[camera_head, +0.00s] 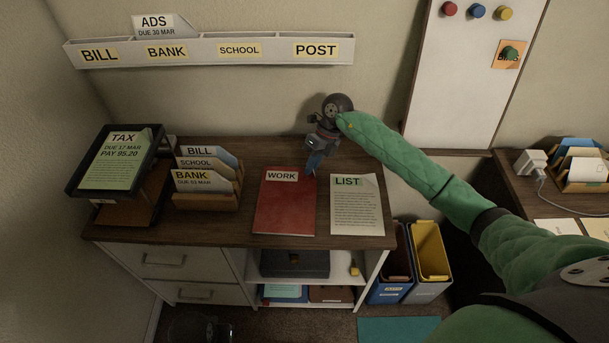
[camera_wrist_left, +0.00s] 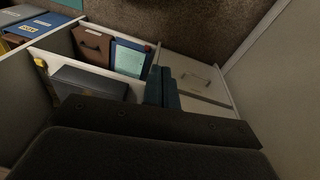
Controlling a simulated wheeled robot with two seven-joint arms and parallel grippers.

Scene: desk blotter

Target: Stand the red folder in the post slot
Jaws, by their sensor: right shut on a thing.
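The red folder (camera_head: 285,208), labelled WORK, lies flat on the wooden desk top. My right gripper (camera_head: 314,163) is at its far right corner, shut on the folder's edge. The fingertips partly hide that corner. The post slot (camera_head: 316,50) is the rightmost compartment of the white wall rack, and nothing shows standing in it. My left gripper (camera_wrist_left: 163,88) shows in the left wrist view with its two dark fingers together and nothing visible between them. It is out of the head view.
A LIST sheet (camera_head: 357,205) lies right of the folder. A wooden sorter (camera_head: 206,192) and a black tray (camera_head: 75,185) with a TAX sheet stand to the left. An ADS card (camera_head: 154,24) stands in the rack. A whiteboard (camera_head: 455,80) hangs at right.

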